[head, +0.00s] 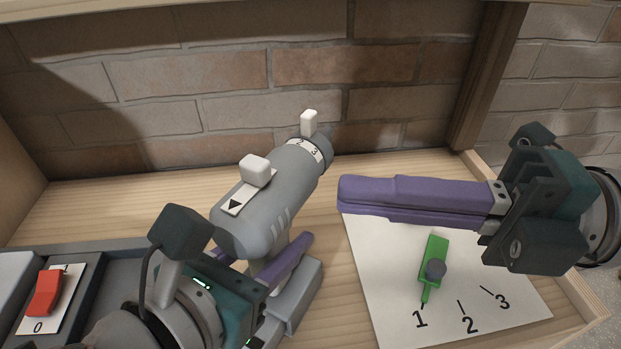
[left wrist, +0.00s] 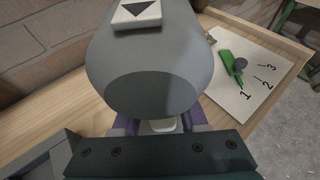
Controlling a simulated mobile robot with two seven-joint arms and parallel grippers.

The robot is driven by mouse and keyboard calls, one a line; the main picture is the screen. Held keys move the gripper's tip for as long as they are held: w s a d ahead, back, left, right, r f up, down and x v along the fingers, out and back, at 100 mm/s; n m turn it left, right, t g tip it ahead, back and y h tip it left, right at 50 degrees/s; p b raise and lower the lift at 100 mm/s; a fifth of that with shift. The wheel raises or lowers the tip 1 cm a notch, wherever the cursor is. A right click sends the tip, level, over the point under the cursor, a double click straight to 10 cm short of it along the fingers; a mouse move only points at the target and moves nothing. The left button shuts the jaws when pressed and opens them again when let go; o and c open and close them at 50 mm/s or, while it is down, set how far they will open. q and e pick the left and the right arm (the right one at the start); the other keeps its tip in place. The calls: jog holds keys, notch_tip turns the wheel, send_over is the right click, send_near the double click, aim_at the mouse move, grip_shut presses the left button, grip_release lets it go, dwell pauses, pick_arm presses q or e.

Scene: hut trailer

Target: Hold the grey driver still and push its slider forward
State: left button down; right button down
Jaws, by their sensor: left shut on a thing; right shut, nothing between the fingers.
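The grey driver (head: 262,212) stands tilted on the wooden bench, its front end towards the brick wall. A white block, apparently its slider (head: 256,170), sits on top at the far end of a white plate with a black arrow (head: 235,205). A collar marked 2 and 3 (head: 306,150) with a white tab (head: 309,122) rings the front end. My left gripper (head: 287,260) is shut on the driver's handle below the body; one finger is mostly hidden. The driver's rear fills the left wrist view (left wrist: 150,75). My right gripper (head: 345,197) is shut and empty, right of the driver and apart from it.
A white sheet (head: 385,290) marked 1, 2 and 3 lies at right, bearing a green lever with a grey knob (head: 434,262) pointing at 1. A red switch (head: 45,293) on a 0 plate is at left. Brick wall (head: 230,80) closes the back.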

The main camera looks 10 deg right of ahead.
pick_arm(q)
jog(key=shift+a+f, duration=0.1)
jog(key=shift+f, duration=0.05)
pick_arm(e)
jog(key=shift+v, duration=1.25)
jog(key=shift+s, duration=0.1)
pick_arm(q)
jog(key=c, duration=0.9)
grip_release()
jog(key=o, duration=0.5)
pick_arm(e)
jog(key=shift+a, duration=0.1)
pick_arm(q)
jog(key=shift+o, duration=0.2)
jog(key=shift+s, duration=0.1)
